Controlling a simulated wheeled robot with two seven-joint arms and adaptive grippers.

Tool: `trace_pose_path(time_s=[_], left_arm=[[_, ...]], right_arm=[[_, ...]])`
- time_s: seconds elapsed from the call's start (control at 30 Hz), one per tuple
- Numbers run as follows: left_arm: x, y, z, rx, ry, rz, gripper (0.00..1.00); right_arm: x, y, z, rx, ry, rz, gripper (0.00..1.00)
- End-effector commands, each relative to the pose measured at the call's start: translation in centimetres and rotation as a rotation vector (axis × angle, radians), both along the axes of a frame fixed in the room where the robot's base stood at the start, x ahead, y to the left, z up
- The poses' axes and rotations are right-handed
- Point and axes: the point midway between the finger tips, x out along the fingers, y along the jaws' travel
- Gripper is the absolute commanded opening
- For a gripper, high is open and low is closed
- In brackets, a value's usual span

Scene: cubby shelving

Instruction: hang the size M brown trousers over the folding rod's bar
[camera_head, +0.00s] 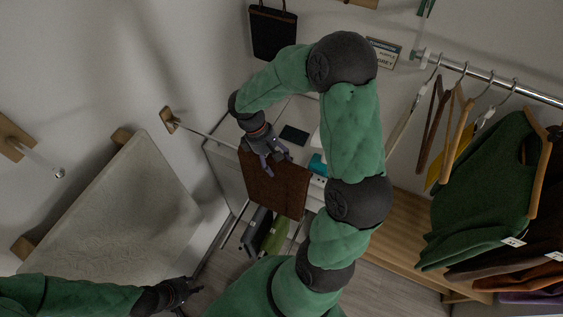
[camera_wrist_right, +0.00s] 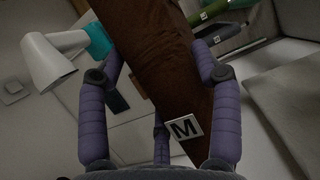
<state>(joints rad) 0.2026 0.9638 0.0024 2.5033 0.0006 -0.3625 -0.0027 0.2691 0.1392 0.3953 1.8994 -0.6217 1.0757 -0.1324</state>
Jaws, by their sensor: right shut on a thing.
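The brown trousers (camera_head: 279,190) hang folded below my right gripper (camera_head: 268,158). In the right wrist view the brown cloth (camera_wrist_right: 150,60), with a white M tag (camera_wrist_right: 184,128), lies between my right gripper's purple fingers (camera_wrist_right: 160,80); the gripper is shut on it. The folding rod's thin bar (camera_head: 205,134) runs from a wooden wall mount (camera_head: 169,118) toward the trousers' upper left corner. I cannot tell whether the cloth touches or lies over the bar. My left gripper (camera_head: 182,289) is low in the head view, away from the trousers; its finger opening is unclear.
A rail (camera_head: 490,77) with hangers and a green sweater (camera_head: 487,182) is at right. A pale padded board (camera_head: 125,215) stands at left, with another short rod (camera_head: 40,160) above it. A white and teal hair dryer (camera_wrist_right: 52,62) lies near the trousers. A black bag (camera_head: 272,33) hangs at top.

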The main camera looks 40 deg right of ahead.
Motion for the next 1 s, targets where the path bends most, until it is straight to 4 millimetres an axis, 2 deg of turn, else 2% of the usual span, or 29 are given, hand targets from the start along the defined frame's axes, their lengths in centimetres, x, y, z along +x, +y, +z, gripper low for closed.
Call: trace_pose_path(time_s=[1.0], left_arm=[[0.0,0.0,0.4,0.000,0.000,0.000,0.40]], right_arm=[[7.2,2.5,0.1,0.000,-0.002,0.000,0.06]])
